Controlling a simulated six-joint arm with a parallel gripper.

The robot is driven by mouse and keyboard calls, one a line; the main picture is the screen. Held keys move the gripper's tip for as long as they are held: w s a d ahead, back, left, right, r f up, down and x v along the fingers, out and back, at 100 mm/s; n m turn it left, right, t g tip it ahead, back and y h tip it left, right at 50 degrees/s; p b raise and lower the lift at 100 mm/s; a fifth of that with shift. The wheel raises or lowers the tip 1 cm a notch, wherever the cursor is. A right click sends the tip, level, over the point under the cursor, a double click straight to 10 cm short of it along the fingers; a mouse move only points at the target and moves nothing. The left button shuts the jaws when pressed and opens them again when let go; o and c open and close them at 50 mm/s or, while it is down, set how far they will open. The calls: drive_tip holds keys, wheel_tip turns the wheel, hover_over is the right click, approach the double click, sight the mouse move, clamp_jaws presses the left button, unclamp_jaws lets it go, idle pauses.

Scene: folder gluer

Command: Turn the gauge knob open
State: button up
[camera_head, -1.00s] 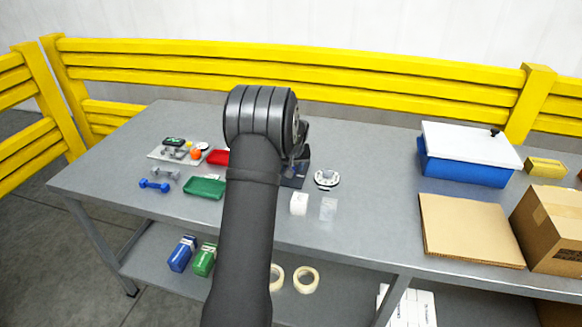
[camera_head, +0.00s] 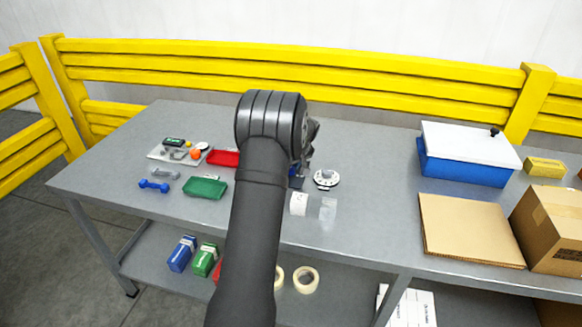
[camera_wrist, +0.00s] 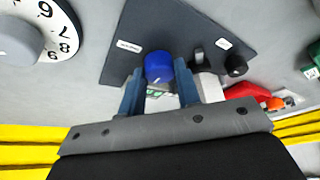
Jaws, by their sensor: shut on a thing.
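In the wrist view a dark panel (camera_wrist: 120,66) carries a blue knob (camera_wrist: 159,66), a grey-and-black lever-like part (camera_wrist: 197,56) and a black knob (camera_wrist: 236,65), with small white labels. My gripper (camera_wrist: 158,76) has its two blue fingers on either side of the blue knob and is shut on it. A white mark shows on the knob. The label text is too small to read, so I cannot tell which knob is the gauge knob. In the head view my arm hides my gripper and most of the panel.
A white numbered dial (camera_head: 326,178) lies right of my arm; it also shows in the wrist view (camera_wrist: 55,35). A blue box (camera_head: 465,172) and cardboard (camera_head: 470,228) stand right.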

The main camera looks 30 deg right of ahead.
idle(0.3)
drive_tip(key=o, duration=1)
drive_tip(key=v, duration=1.7)
drive_tip(key=shift+s+d+r, duration=0.1)
drive_tip(key=shift+s+r, duration=0.05)
drive_tip(key=x, duration=1.7)
drive_tip(key=shift+w+f, duration=0.2)
